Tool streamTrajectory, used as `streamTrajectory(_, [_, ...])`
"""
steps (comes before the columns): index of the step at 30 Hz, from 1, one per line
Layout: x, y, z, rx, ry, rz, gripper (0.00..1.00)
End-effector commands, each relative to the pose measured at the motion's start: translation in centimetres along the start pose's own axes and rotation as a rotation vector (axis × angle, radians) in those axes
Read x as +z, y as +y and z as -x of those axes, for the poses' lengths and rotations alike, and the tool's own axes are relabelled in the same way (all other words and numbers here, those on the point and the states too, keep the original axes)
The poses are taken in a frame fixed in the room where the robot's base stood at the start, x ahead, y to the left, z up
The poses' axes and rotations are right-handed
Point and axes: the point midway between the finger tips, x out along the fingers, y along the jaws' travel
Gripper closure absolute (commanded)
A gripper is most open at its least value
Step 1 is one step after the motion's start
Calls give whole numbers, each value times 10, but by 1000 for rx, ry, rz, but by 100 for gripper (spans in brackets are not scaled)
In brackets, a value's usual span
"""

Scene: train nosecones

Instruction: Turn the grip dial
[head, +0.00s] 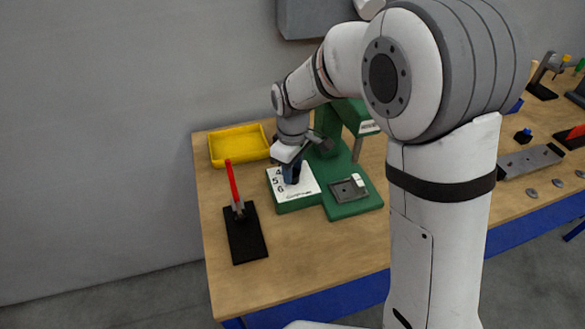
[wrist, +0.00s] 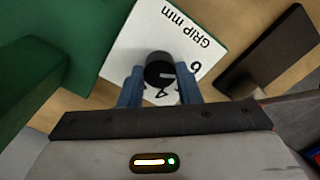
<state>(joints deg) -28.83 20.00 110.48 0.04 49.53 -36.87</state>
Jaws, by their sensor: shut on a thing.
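The grip dial (wrist: 160,72) is a round black knob with a white pointer line. It stands on a white plate (wrist: 133,45) lettered "GRIP mm" with numbers around the knob, of which 6 and 4 show in the wrist view. In the head view the plate (head: 309,190) tops a green block and shows 4, 5 and 6. My gripper (wrist: 160,88) points down with its blue fingers on both sides of the dial, shut on it. The gripper also shows in the head view (head: 292,172), where it hides most of the dial.
A green press (head: 349,207) with a grey fixture stands right beside the plate. A yellow tray (head: 240,146) lies behind it. A black base with a red-handled tool (head: 245,238) is to the left. The front of the wooden table (head: 310,250) is clear.

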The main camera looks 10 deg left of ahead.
Motion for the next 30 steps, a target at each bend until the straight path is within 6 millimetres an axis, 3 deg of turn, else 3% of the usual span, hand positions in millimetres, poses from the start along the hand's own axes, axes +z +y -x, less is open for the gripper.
streamTrajectory(5, [0, 0, 1, 2, 1, 1, 92])
streamTrajectory(6, [0, 1, 1, 2, 1, 1, 67])
streamTrajectory(13, [0, 0, 0, 1, 0, 1, 48])
streamTrajectory(22, [0, 0, 4, 2, 1, 1, 48])
streamTrajectory(30, [-1, 0, 45, 4, 4, 1, 48])
